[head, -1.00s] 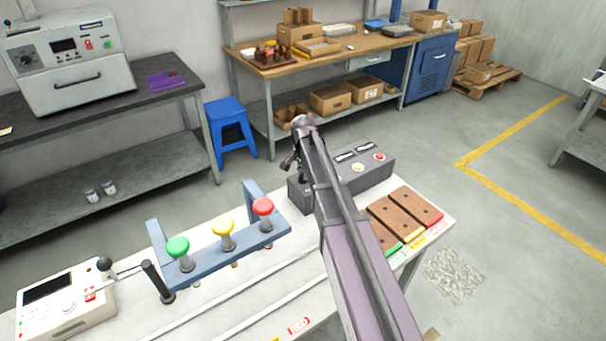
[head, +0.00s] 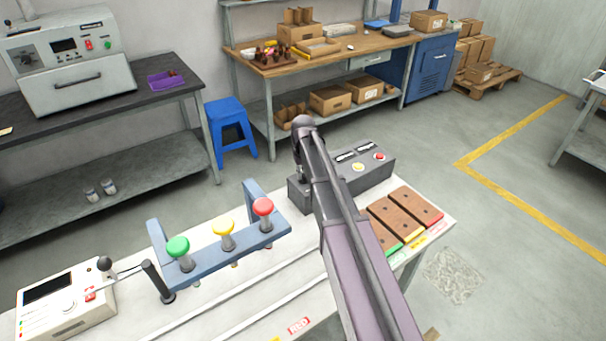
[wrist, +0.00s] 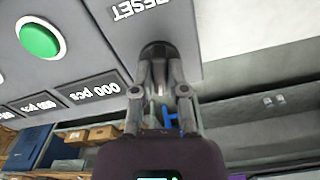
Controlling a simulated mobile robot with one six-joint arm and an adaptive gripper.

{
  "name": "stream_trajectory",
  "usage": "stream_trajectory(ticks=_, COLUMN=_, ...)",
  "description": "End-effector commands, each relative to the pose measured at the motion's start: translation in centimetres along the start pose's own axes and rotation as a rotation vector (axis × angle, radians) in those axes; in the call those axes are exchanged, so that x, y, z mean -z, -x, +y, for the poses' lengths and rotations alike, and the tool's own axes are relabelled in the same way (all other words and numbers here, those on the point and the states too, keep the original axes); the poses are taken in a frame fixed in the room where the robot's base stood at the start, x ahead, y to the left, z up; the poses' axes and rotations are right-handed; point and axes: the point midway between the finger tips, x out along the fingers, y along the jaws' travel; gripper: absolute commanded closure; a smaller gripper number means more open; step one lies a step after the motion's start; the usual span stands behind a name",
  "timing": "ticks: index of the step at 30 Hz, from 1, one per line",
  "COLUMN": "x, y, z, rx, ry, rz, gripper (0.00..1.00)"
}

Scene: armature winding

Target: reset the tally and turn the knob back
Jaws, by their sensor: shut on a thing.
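The dark grey control box (head: 345,180) stands at the back of the white bench, partly behind my arm. In the wrist view its face (wrist: 85,60) appears upside down, with a RESET label (wrist: 140,8), a green button (wrist: 40,40) and a tally display (wrist: 95,90) reading 000 pcs. Other displays beside it are too blurred or cropped to read surely. My gripper (wrist: 160,62) is shut on a black round knob (wrist: 157,48) next to the RESET label. In the head view my gripper (head: 301,172) is at the box's left end, mostly hidden by my arm.
A blue rack (head: 225,242) with green, yellow and red knobs stands left of my arm. Brown blocks (head: 405,215) lie to the right. A white device (head: 65,305) with a lever sits front left. Open floor lies right of the bench.

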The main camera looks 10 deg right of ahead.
Motion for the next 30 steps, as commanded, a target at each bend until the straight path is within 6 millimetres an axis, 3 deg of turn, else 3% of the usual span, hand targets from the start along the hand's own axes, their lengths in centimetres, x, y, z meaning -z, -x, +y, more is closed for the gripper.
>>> stream_trajectory(ticks=12, x=-0.09, y=-0.03, z=0.04, rx=0.0, ry=0.245, rz=-0.002, gripper=1.0)
stream_trajectory(ticks=28, x=-0.1, y=-0.03, z=-0.01, rx=0.001, ry=0.283, rz=-0.002, gripper=1.0)
stream_trajectory(ticks=29, x=-0.1, y=-0.03, z=-0.01, rx=0.001, ry=0.283, rz=-0.002, gripper=0.79)
stream_trajectory(ticks=30, x=-0.1, y=-0.03, z=-0.01, rx=0.001, ry=0.283, rz=-0.002, gripper=0.67)
